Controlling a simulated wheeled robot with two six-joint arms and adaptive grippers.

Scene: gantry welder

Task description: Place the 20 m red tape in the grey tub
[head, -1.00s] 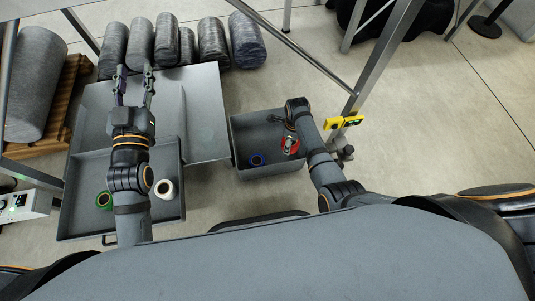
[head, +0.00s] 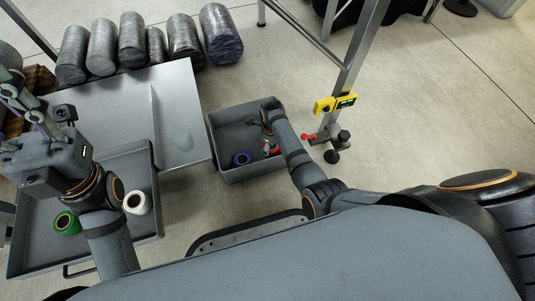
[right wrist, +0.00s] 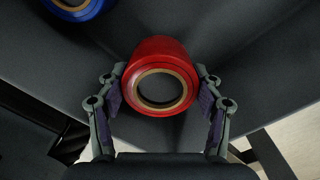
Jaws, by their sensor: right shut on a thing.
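The red tape (right wrist: 160,75) is a roll with a tan core. In the right wrist view it sits between the two pads of my right gripper (right wrist: 160,90), which is shut on it. My left gripper (head: 8,84) is at the left edge, fingers apart and empty, tips partly cut off.
A grey tray (head: 30,262) at left holds a green tape (head: 66,222) and a white tape (head: 137,202). A metal plate (head: 185,105) lies beyond it, with several wrapped rolls (head: 131,40) behind. A metal post with a yellow device (head: 335,103) stands right of the tub.

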